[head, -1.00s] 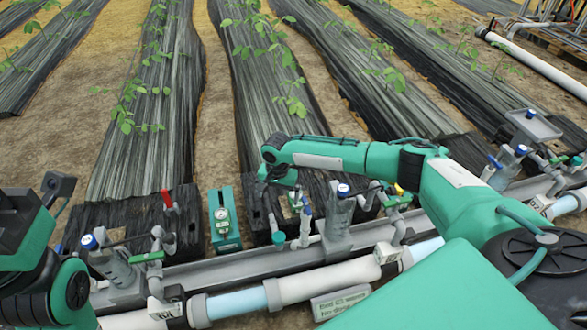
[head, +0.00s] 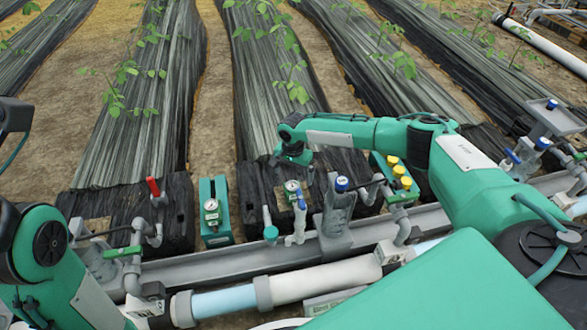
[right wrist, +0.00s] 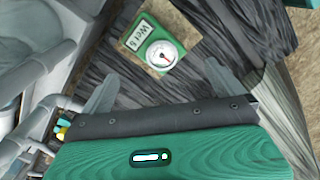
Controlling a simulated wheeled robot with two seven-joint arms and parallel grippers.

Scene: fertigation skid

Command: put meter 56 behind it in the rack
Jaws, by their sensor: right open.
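A small green meter (head: 292,188) with a round white dial lies beneath my right gripper in the head view. A green holder (head: 216,228) with a dial stands upright to the left. My left gripper is not seen.
A grey channel with pipes (head: 320,278) runs across the front. A blue-capped grey post (head: 338,215) and small valves (head: 299,220) stand close right of the meter. A red-handled valve (head: 155,195) is at left.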

